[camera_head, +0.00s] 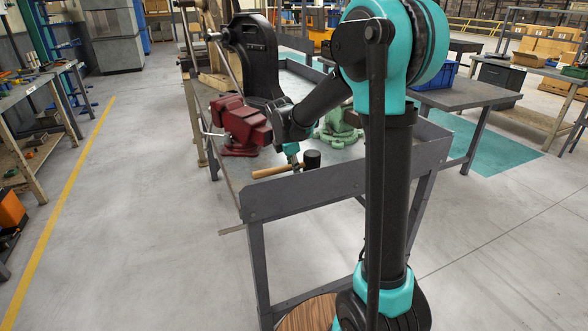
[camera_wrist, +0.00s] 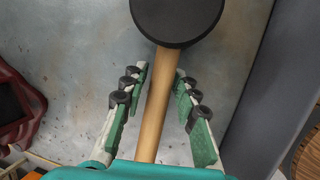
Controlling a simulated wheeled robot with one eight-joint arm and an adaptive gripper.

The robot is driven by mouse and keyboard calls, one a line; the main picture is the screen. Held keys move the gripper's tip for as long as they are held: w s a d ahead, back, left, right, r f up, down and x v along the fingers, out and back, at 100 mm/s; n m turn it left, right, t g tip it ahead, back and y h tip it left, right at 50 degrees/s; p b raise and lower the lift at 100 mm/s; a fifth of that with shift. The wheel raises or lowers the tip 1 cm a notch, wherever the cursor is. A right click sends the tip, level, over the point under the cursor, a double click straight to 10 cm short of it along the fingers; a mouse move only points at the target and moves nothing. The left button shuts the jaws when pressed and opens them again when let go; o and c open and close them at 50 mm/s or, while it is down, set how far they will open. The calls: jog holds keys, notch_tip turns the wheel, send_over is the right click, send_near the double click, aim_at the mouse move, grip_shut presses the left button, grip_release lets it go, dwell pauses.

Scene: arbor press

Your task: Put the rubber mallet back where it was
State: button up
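The rubber mallet has a black round head (camera_head: 312,159) and a light wooden handle (camera_head: 268,171). It lies at the near end of the grey workbench (camera_head: 345,184), just inside the raised edge. My gripper (camera_head: 294,161) points down at the handle near the head. In the wrist view the handle (camera_wrist: 154,118) runs between the two green-padded fingers of my gripper (camera_wrist: 162,70), with a gap on each side. The mallet head (camera_wrist: 177,18) is beyond the fingertips, cut off by the top of the picture.
A red vise (camera_head: 241,124) stands left of my gripper and also shows in the wrist view (camera_wrist: 18,105). A green cast part (camera_head: 339,127) is on the right. The black arbor press (camera_head: 254,58) stands behind. A raised bench edge (camera_wrist: 262,90) runs close on the right.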

jog(key=v, duration=1.2)
